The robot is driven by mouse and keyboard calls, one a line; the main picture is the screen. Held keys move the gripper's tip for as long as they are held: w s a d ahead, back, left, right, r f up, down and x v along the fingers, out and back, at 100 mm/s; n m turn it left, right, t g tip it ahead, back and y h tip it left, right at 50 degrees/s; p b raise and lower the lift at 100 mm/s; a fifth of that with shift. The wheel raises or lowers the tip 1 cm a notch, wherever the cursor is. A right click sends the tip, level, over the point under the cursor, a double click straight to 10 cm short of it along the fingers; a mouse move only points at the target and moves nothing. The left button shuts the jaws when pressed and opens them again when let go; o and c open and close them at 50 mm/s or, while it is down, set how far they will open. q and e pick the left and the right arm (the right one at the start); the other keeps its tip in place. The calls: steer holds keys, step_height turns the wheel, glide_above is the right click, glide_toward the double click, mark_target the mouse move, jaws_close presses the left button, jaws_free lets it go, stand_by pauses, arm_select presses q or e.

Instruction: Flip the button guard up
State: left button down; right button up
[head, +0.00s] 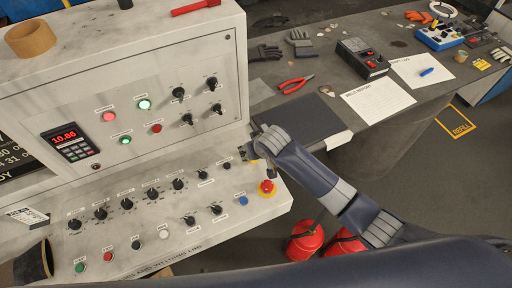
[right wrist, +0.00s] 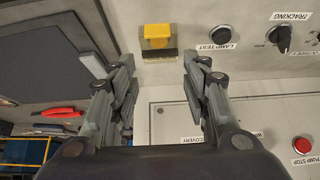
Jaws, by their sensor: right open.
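The button guard (right wrist: 157,34) is a small yellow cover with a dark strip along its lower edge in the right wrist view. It is on the light console panel (right wrist: 180,75), and I cannot tell what is under it. My right gripper (right wrist: 159,62) is open and empty, with its two fingers apart on either side of the view. The guard shows between and just beyond the fingertips, not touched as far as I can see. In the head view my right gripper (head: 249,151) is over the console's right end and mostly hides the guard. My left gripper is not in view.
Several black knobs line the sloped console (head: 140,222). A lamp test button (right wrist: 220,34) is right of the guard. A grey table (head: 405,115) with tools stands behind.

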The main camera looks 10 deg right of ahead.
steer(key=v, duration=1.1)
steer(key=shift+s+r, duration=0.2)
steer(key=shift+r, duration=0.05)
